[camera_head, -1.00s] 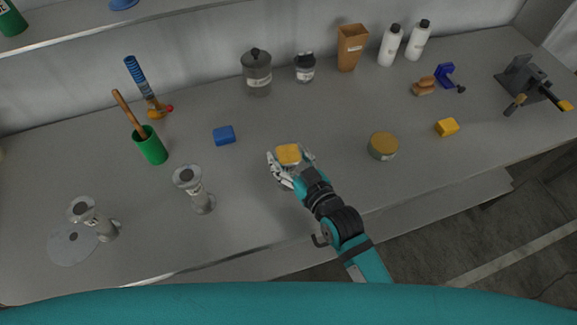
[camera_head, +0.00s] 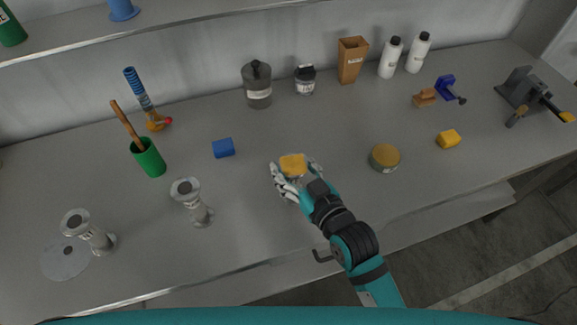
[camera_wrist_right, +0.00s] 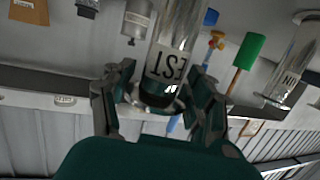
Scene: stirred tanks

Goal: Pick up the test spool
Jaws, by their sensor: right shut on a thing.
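The test spool (camera_wrist_right: 175,65) is a shiny metal cylinder with a white label ending in "EST", upside down in the right wrist view. My right gripper (camera_wrist_right: 157,95) is shut on its end, with a finger on each side. In the head view my right gripper (camera_head: 297,178) is over the front middle of the bench, and the hand hides most of what it holds. A yellow patch (camera_head: 292,163) shows between its fingers. I cannot tell whether the spool is clear of the bench. My left gripper is not in view.
Two similar metal spools (camera_head: 192,202) (camera_head: 90,231) stand at the left, the farther one by a flat grey disc (camera_head: 65,259). A blue block (camera_head: 223,148), green cup (camera_head: 149,157) and yellow-lidded tin (camera_head: 385,157) are nearby. Bench space around the hand is clear.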

